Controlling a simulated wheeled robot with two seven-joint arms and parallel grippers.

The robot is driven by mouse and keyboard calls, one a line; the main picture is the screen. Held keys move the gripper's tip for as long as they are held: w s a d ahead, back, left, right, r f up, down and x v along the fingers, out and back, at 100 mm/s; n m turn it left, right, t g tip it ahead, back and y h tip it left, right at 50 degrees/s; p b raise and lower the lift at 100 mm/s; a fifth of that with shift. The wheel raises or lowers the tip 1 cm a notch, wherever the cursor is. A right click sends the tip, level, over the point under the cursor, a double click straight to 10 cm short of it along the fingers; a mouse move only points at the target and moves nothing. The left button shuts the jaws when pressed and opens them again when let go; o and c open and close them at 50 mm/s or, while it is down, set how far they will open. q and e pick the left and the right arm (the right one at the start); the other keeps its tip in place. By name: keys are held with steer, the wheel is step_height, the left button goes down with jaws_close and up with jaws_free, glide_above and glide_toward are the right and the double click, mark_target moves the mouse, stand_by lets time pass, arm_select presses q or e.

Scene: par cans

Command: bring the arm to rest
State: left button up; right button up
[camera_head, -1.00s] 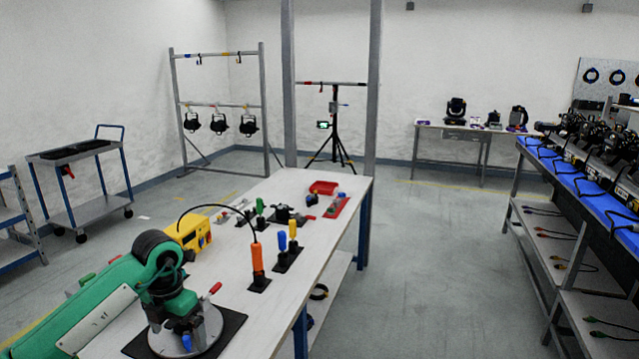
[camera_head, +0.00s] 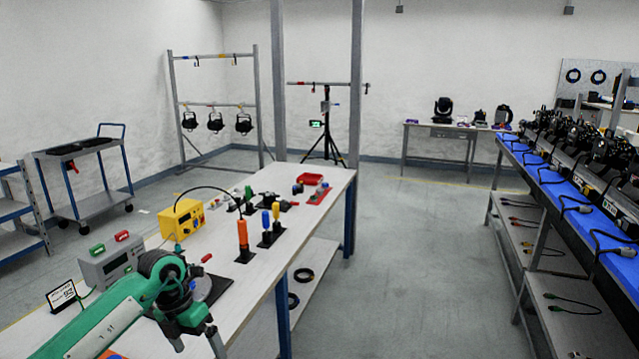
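My green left arm (camera_head: 110,325) comes in from the lower left, over the near end of the white workbench (camera_head: 255,262). Its gripper (camera_head: 196,343) points down at the bottom of the view, with two grey fingers spread apart and nothing seen between them. A round grey plate (camera_head: 212,287) on a dark mat lies just behind the wrist and is partly hidden by it. My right gripper is out of view.
On the bench stand a grey meter box (camera_head: 110,260), a small sign (camera_head: 62,296), a yellow box (camera_head: 181,219) and an orange-handled tool (camera_head: 243,236). A blue-topped bench (camera_head: 575,190) is at right. The floor between (camera_head: 400,270) is clear.

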arm_select(q)
steer(key=w+d+f+n+t+h, duration=0.1)
steer(key=d+f+n+t+h, duration=0.1)
steer(key=d+f+n+h, duration=0.85)
steer(key=s+a+f+n+t+y, duration=0.2)
steer(key=f+n+t, duration=0.25)
steer(key=f, duration=0.55)
steer(key=s+a+f+n+t+y, duration=0.1)
steer(key=s+a+f+n+t, duration=0.15)
steer(key=f+n, duration=0.45)
steer(key=s+a+f+n+t+y, duration=0.1)
steer(key=a+f+n+t+y, duration=0.2)
steer(key=f, duration=0.9)
steer(key=s+a+f+n+g+y, duration=0.1)
steer(key=s+a+f+n+y, duration=0.2)
steer(key=s+f, duration=0.55)
steer(key=s+a+f+n+g+y, duration=0.15)
steer(key=s+f+n, duration=0.25)
steer(key=s+f, duration=0.45)
steer(key=s+f+n+g+y, duration=0.1)
steer(key=s+f+g, duration=0.3)
steer(key=s, duration=1.2)
steer(key=s+d+f+n+g+y, duration=0.1)
steer(key=s+f+n+g, duration=0.3)
steer(key=s, duration=1.2)
steer(key=shift+f+n+y, duration=0.3)
steer(key=shift+f, duration=0.6)
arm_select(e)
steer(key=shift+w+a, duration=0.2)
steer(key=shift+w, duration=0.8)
